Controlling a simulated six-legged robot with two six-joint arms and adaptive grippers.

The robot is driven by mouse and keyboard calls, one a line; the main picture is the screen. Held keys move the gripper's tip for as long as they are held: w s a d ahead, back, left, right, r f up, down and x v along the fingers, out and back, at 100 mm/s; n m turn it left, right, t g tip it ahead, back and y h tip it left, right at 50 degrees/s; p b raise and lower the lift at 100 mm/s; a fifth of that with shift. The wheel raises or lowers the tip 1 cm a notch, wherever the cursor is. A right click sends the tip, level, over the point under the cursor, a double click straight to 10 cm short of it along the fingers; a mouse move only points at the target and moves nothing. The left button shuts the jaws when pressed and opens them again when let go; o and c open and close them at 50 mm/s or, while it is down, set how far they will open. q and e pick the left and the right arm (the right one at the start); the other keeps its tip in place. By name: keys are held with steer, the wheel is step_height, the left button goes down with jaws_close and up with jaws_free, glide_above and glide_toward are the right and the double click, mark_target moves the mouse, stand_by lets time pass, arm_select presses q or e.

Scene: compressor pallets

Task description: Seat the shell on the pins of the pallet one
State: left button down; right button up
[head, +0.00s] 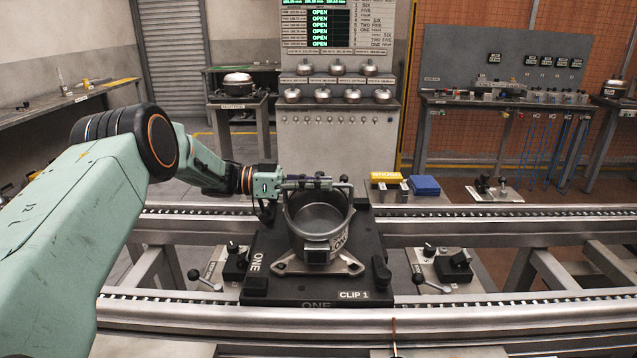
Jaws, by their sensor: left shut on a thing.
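The shell (318,246) is an open-topped grey metal cylinder with a flat legged foot and a ONE label on its side. It looks upright over the middle of pallet one (315,291), a black plate marked ONE and CLIP 1. My left gripper (316,184) reaches in from the left and is shut on the shell at its far upper rim. The pins are hidden under the shell and its foot. I cannot tell whether the foot touches the pallet or hangs just above it. My right gripper is not in view.
The pallet sits between two roller rails (480,318). Lever clamps stand on both sides, one on the left (208,278) and one on the right (430,284). A yellow block (385,177) and a blue block (424,185) lie behind the far rail. A panel with domed caps stands behind.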

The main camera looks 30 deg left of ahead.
arm_select(q)
steer(key=shift+f+b, duration=0.3)
stand_by(0.4)
steer(key=c, duration=1.4)
jaws_free()
steer(key=shift+s, duration=0.15)
steer(key=shift+o, duration=0.2)
steer(key=shift+f, duration=0.5)
steer(key=shift+s+a+r, duration=0.1)
steer(key=shift+a+r, duration=0.05)
steer(key=shift+a, duration=0.15)
steer(key=v, duration=1.1)
steer(key=shift+a, duration=0.15)
steer(key=shift+r, duration=0.15)
